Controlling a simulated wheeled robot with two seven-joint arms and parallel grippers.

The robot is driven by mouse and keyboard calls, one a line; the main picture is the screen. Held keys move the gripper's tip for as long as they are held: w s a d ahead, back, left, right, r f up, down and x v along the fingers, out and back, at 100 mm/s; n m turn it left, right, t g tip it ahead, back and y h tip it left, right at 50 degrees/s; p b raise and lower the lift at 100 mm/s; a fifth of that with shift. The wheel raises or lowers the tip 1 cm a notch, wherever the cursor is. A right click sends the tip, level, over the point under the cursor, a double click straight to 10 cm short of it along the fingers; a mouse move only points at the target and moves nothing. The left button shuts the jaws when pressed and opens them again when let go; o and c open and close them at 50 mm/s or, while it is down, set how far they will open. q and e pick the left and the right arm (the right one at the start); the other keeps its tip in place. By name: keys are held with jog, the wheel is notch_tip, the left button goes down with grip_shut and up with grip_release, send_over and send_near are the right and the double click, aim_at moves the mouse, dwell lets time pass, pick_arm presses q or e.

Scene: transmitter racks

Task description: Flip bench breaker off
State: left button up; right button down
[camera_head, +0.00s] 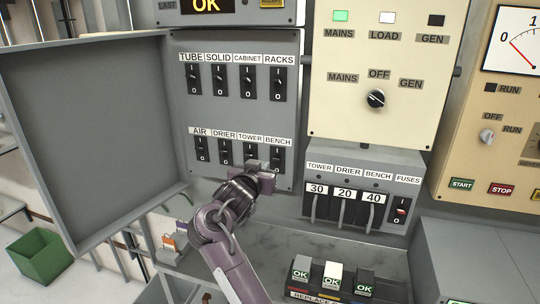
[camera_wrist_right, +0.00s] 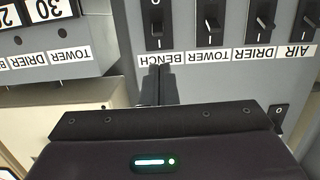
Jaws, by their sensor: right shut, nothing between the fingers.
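The bench breaker (camera_head: 278,154) is a black toggle switch at the right end of the lower row on the grey panel, under a white BENCH label. The wrist view shows it upside down (camera_wrist_right: 157,30), with the 0 mark at the top edge. Its lever position is hard to tell. My right gripper (camera_head: 261,166) is shut and empty in front of the panel, just in front of the tower and bench breakers. In the wrist view its closed fingers (camera_wrist_right: 159,82) point at the BENCH label; contact cannot be told. My left gripper is not in view.
The air, drier and tower breakers (camera_head: 250,152) sit left of the bench breaker, with another row above. An open cabinet door (camera_head: 85,135) stands at left. A fuse box (camera_head: 362,165) juts out at right, above a grey shelf holding fuse blocks (camera_head: 332,277).

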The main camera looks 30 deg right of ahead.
aim_at(276, 160)
dwell(0.3)
jog(key=p+x, duration=0.3)
jog(key=x, duration=0.6)
jog(key=shift+w+d+r, duration=0.1)
jog(key=shift+d, duration=0.1)
jog(key=shift+w+d, duration=0.2)
